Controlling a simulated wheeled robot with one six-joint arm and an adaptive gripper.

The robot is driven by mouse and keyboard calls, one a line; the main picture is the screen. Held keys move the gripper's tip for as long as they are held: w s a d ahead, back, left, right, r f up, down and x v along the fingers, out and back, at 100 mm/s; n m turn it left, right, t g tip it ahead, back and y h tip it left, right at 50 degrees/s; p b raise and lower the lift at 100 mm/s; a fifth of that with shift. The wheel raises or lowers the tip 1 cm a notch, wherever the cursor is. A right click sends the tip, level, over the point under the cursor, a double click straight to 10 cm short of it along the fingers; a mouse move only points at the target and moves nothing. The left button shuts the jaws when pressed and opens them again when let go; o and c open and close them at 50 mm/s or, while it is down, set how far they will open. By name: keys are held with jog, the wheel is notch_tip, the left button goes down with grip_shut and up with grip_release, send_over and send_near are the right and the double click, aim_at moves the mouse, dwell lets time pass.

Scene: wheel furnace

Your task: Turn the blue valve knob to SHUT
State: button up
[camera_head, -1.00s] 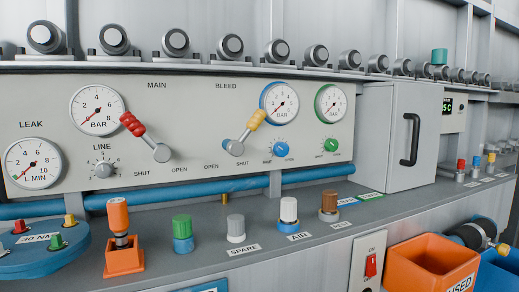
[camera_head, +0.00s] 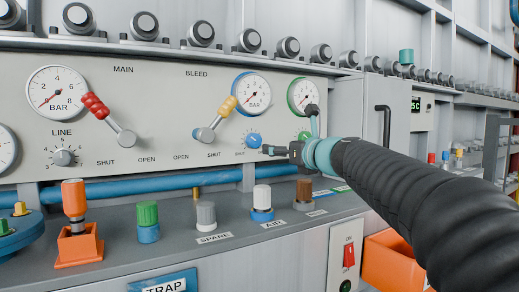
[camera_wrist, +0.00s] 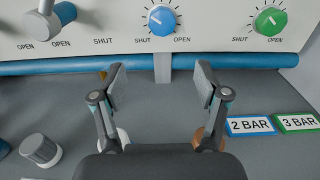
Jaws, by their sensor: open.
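The blue valve knob (camera_head: 253,140) sits on the pale panel below the blue-rimmed gauge. In the wrist view the blue knob (camera_wrist: 162,20) is at the top centre, with SHUT at its lower left and OPEN at its lower right. A white mark shows on its face; its exact direction is hard to tell. My gripper (camera_head: 289,130) is in front of the panel, just right of the blue knob in the head view. In the wrist view my gripper (camera_wrist: 161,80) is open and empty, its fingers spread below the knob and apart from it.
A green knob (camera_wrist: 270,21) is right of the blue one. A yellow-handled lever (camera_head: 216,119) is to its left. A blue pipe (camera_wrist: 60,67) runs below the panel. Capped posts, including a white one (camera_head: 262,198) and a brown one (camera_head: 304,192), stand on the ledge.

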aim_at(256, 142)
jog(key=shift+m, duration=0.3)
jog(key=p+x, duration=0.1)
jog(key=x, duration=0.8)
jog(key=p+x, duration=0.1)
jog(key=x, duration=0.4)
jog(key=shift+w+r+p, duration=0.2)
jog(key=shift+r+p, duration=0.1)
jog(key=shift+p, duration=0.05)
jog(key=c, duration=1.1)
